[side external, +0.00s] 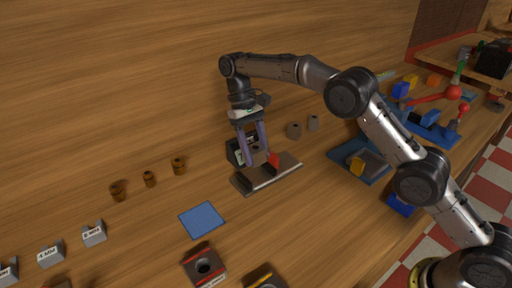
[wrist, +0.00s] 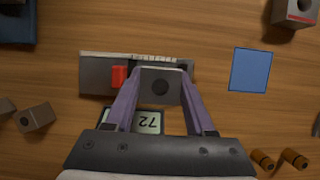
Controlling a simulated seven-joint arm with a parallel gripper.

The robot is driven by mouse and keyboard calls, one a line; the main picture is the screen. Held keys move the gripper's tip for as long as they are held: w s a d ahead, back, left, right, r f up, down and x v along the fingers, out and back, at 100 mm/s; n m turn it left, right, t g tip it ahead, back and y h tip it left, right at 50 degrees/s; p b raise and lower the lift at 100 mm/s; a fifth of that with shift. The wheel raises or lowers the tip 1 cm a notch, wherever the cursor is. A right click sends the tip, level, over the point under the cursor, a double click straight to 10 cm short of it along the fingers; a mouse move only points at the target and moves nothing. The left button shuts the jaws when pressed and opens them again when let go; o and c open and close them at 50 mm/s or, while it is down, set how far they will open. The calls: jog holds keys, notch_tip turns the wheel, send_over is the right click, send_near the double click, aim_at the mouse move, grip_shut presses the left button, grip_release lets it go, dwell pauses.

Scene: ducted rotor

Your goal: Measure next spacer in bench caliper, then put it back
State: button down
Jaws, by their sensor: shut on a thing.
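My gripper (side external: 253,141) points down over the bench caliper and is shut on a grey block-shaped spacer with a round hole. The spacer (wrist: 160,87) sits between the purple fingers in the wrist view, over the caliper's bed. The bench caliper (side external: 265,181) has a long grey base, a scale strip and a red jaw (wrist: 119,76), which stands just left of the spacer in the wrist view. I cannot tell whether jaw and spacer touch. The caliper's display (wrist: 148,121) is partly hidden by my gripper; its visible digits look like 72. Two other grey spacers (side external: 294,130) (side external: 313,122) stand behind the caliper.
A blue square mat (side external: 201,219) lies flat and empty. Several brown cylinders (side external: 149,178) and labelled grey blocks (side external: 93,233) stand to the left. Blue trays (side external: 361,161) with parts lie right, near my arm.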

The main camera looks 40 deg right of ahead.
aim_at(255, 178)
jog(key=shift+f, duration=2.75)
jog(key=shift+c, duration=0.9)
grip_release()
jog(key=shift+a, duration=0.1)
jog(key=r, duration=0.5)
jog(key=w+r, duration=0.1)
jog(key=r, duration=0.2)
jog(key=shift+w+d, duration=0.1)
jog(key=shift+d, duration=0.1)
jog(key=shift+d+r, duration=0.1)
jog(key=shift+r, duration=0.8)
